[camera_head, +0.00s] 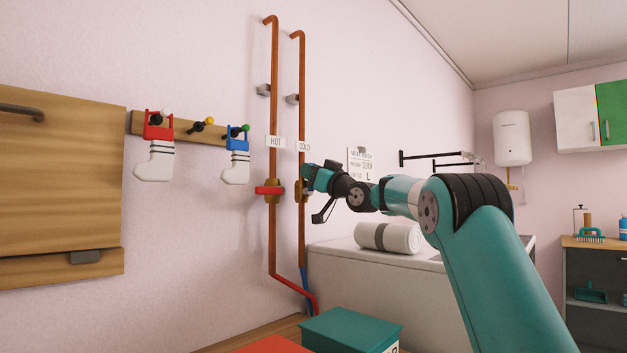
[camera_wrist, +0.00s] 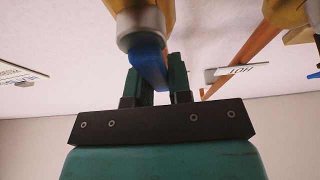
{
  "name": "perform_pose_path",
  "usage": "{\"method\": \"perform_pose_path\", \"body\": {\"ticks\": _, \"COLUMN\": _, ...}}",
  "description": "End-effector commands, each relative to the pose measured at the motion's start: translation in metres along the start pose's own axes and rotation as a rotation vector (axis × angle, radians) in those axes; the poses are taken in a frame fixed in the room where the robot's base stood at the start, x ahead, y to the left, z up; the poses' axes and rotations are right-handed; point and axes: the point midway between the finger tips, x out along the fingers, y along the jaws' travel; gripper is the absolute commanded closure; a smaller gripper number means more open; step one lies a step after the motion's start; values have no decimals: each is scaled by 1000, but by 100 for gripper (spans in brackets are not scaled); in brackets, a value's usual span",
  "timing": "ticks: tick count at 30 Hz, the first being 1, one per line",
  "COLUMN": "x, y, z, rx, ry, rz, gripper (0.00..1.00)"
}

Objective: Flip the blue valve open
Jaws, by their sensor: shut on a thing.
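The blue valve sits on the right-hand copper pipe (camera_head: 302,90), under the COLD label (camera_head: 304,146). Its brass body (camera_head: 299,191) shows in the head view, but its handle is mostly hidden behind my gripper (camera_head: 307,173). In the wrist view the blue handle (camera_wrist: 149,62) reaches from the valve's metal stem (camera_wrist: 140,27) in between the two green fingers of my gripper (camera_wrist: 157,70). The gripper is shut on this handle. The handle's exact angle to the pipe is hard to tell.
A red valve (camera_head: 268,190) sits on the neighbouring pipe, just left, under the HOT label (camera_head: 275,142). Two socks (camera_head: 153,163) hang on a peg rail at left. A rolled towel (camera_head: 388,237) lies on a white surface behind my arm. A teal box (camera_head: 352,328) stands below.

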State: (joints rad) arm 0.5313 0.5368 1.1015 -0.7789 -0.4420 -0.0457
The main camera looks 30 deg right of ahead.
Motion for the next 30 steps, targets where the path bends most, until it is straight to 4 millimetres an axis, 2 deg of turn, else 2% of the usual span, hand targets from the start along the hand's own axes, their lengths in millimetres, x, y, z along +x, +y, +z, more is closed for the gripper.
{"method": "perform_pose_path", "body": {"ticks": 16, "x": 0, "y": -1, "z": 2, "rx": -20, "ry": -5, "rz": -8, "gripper": 100}}
{"method": "perform_pose_path", "body": {"ticks": 17, "x": 0, "y": -1, "z": 2, "rx": -20, "ry": -5, "rz": -8, "gripper": 74}}
{"method": "perform_pose_path", "body": {"ticks": 19, "x": 0, "y": -1, "z": 2, "rx": -20, "ry": -4, "rz": -8, "gripper": 58}}
{"method": "perform_pose_path", "body": {"ticks": 20, "x": 0, "y": -1, "z": 1, "rx": -20, "ry": -4, "rz": -8, "gripper": 55}}
{"method": "perform_pose_path", "body": {"ticks": 30, "x": -4, "y": 0, "z": 1, "rx": -20, "ry": -2, "rz": -7, "gripper": 55}}
